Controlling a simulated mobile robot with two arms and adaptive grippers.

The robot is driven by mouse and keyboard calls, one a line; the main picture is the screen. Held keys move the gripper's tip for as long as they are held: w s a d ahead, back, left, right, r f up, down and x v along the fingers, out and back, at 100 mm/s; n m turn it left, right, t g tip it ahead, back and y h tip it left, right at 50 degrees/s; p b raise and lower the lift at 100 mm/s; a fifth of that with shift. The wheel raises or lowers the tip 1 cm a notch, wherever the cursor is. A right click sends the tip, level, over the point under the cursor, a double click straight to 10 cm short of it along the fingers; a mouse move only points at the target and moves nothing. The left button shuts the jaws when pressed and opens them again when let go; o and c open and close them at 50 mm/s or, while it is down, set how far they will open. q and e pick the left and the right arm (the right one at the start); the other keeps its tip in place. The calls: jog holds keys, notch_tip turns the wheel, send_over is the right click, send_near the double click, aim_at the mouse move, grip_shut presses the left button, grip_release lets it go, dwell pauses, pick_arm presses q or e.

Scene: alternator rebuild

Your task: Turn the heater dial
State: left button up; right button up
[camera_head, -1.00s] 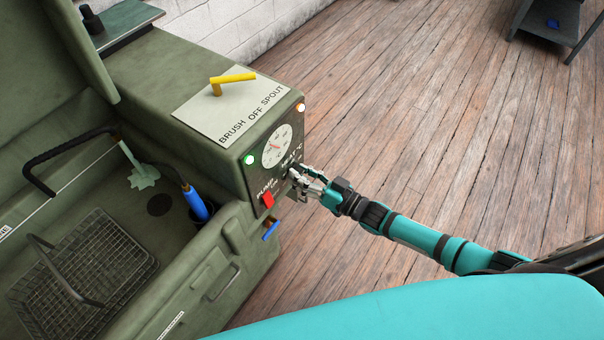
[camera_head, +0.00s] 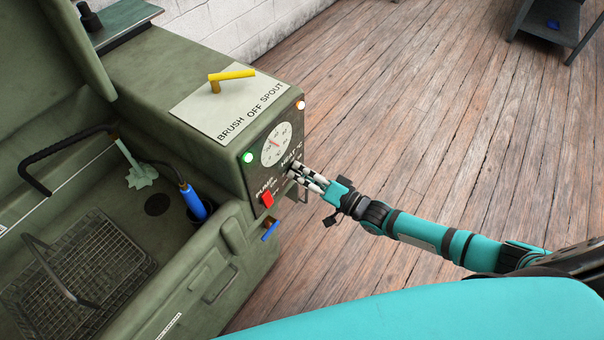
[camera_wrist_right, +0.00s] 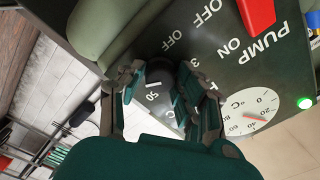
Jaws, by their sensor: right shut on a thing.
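The heater dial (camera_wrist_right: 157,84) is a dark round knob on the dark control panel (camera_head: 272,178) of the green washer. In the right wrist view it sits between my fingers, with a white mark and the number 50 near it. My right gripper (camera_head: 297,174) is shut on the dial at the panel's lower right; it also shows in the right wrist view (camera_wrist_right: 165,78). In the head view the fingers hide most of the dial. The HEAT lettering shows just above them. My left gripper is out of view.
A red pump switch (camera_head: 267,198) and a round temperature gauge (camera_head: 276,144) are close to the dial. A green lamp (camera_head: 248,157) and an orange lamp (camera_head: 301,105) are lit. A yellow spout lever (camera_head: 232,76) stands on top.

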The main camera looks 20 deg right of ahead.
jog(key=shift+f, duration=0.1)
dwell(0.4)
jog(key=o, duration=1.2)
jog(key=shift+c, duration=0.2)
jog(key=v, duration=1.2)
